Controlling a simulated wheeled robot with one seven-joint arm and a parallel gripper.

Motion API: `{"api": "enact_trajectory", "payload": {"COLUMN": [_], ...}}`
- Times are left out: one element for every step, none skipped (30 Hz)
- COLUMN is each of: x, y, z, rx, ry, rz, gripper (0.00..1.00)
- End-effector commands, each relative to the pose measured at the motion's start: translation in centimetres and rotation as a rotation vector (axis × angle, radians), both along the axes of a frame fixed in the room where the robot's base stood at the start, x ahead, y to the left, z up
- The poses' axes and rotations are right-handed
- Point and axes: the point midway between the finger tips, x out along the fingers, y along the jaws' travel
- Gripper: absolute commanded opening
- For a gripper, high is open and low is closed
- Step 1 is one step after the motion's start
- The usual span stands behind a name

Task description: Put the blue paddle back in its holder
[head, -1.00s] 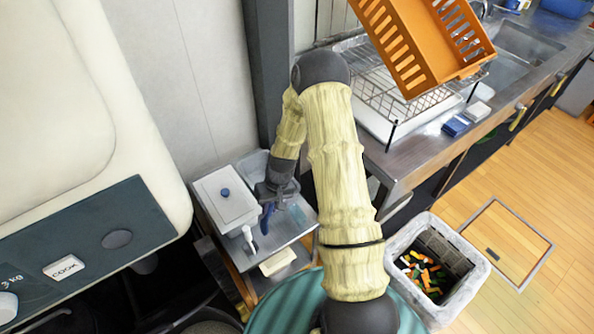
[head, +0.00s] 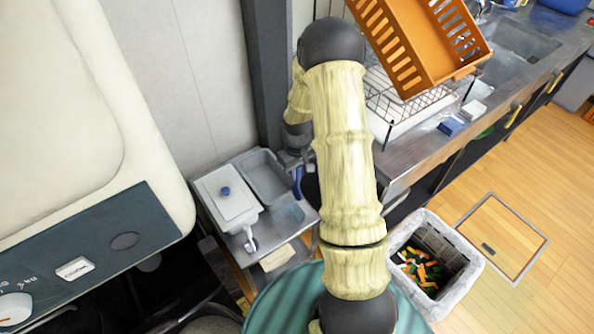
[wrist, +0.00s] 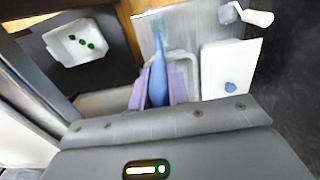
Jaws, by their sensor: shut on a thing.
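The blue paddle (head: 297,183) hangs from my gripper (head: 303,163), to the right of the grey pan on the small metal cart (head: 262,236). In the wrist view the paddle (wrist: 157,85) lies between the two purple fingers (wrist: 158,90), which are shut on it. Its far end points toward the steel cart top. A small clear, greenish box (head: 289,215) stands on the cart below and left of the paddle; it may be the holder, but I cannot tell for sure. My arm hides part of the cart's right side.
A white lidded box with a blue knob (head: 212,205) and an open grey pan (head: 262,165) stand on the cart. A white-handled tool (head: 249,240) is at its front. A bin of scraps (head: 402,243) stands right. The steel counter (head: 405,162) borders my arm.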

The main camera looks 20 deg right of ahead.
Motion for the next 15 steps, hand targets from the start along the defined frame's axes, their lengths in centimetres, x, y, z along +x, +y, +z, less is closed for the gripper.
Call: {"api": "enact_trajectory", "payload": {"x": [0.0,0.0,0.0,0.0,0.0,0.0,0.0,0.0,0.0,0.0,0.0,0.0,0.0,0.0,0.0], "y": [0.0,0.1,0.1,0.1,0.1,0.1,0.1,0.1,0.1,0.1,0.1,0.1,0.1,0.1,0.1], "z": [-0.2,-0.4,-0.6,-0.8,-1.0,-1.2,-1.5,-1.7,-2.1,-2.3,-2.6,-2.9,-3.1,-3.4,-3.7], "rx": [0.0,0.001,0.001,0.001,0.001,0.001,0.001,0.001,0.001,0.001,0.001,0.001,0.001,0.001,0.001], "ry": [0.0,0.0,0.0,0.0,0.0,0.0,0.0,0.0,-0.001,-0.001,-0.001,-0.001,-0.001,-0.001,-0.001], "rz": [0.0,0.001,0.001,0.001,0.001,0.001,0.001,0.001,0.001,0.001,0.001,0.001,0.001,0.001,0.001], "gripper": [0.0,0.0,0.0,0.0,0.0,0.0,0.0,0.0,0.0,0.0,0.0,0.0,0.0,0.0,0.0]}}
